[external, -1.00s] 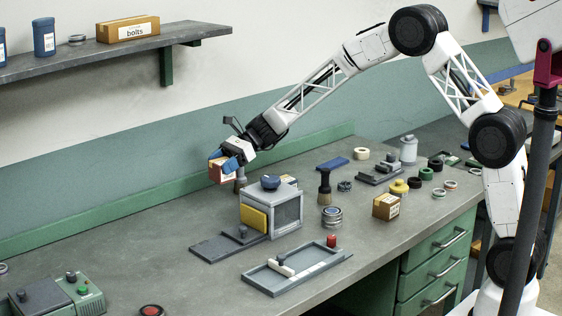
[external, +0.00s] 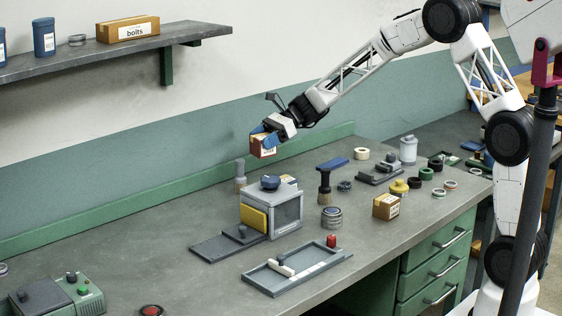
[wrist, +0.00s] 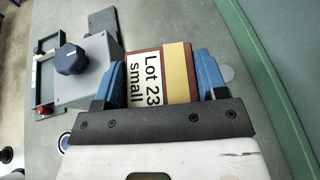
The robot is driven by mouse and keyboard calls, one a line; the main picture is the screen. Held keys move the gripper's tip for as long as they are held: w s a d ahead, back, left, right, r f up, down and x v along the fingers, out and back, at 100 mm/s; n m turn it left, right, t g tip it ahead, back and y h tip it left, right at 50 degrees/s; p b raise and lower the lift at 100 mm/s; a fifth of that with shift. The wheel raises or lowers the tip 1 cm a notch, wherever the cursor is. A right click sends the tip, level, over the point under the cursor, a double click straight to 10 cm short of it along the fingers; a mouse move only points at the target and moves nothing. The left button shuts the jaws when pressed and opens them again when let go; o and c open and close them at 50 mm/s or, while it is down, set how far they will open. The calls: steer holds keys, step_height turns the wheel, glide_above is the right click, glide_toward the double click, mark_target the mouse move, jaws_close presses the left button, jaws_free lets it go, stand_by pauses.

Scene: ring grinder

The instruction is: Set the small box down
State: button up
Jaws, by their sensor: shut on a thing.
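The small box (external: 263,146) is reddish-brown. In the wrist view (wrist: 158,77) it carries a white label reading "Lot 23 small" and a yellow band. My gripper (external: 265,139) is shut on it, with a blue finger on either side. It holds the box in the air above the bench, behind the grey grinder box in the external view. No surface touches the box from below. The underside of the box is hidden in the wrist view.
The grey grinder box (external: 285,212) with a blue knob and yellow side panel stands below. A brush-like post (external: 240,176) stands behind it, and a dark-handled brush (external: 324,188) to its right. A cardboard box (external: 386,206) sits further right. Bare bench (external: 130,235) lies left.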

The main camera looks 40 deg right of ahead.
steer(key=s+d+m+t, duration=0.1)
steer(key=s+d+t, duration=0.1)
steer(key=s+d, duration=0.6)
steer(key=s+d+m+t, duration=0.15)
steer(key=s+d, duration=0.35)
steer(key=d, duration=0.8)
step_height(320, 180, down, 10)
steer(key=shift+w+a+h, duration=0.15)
steer(key=shift+w+h, duration=0.05)
steer(key=shift+h, duration=0.1)
steer(key=shift+w+g, duration=0.15)
steer(key=shift+g, duration=0.3)
steer(key=w, duration=0.5)
steer(key=w+f, duration=0.1)
steer(key=w, duration=0.9)
steer(key=shift+w+d+f, duration=0.25)
steer(key=shift+w, duration=0.15)
steer(key=shift+f, duration=1.75)
steer(key=shift+f, duration=0.1)
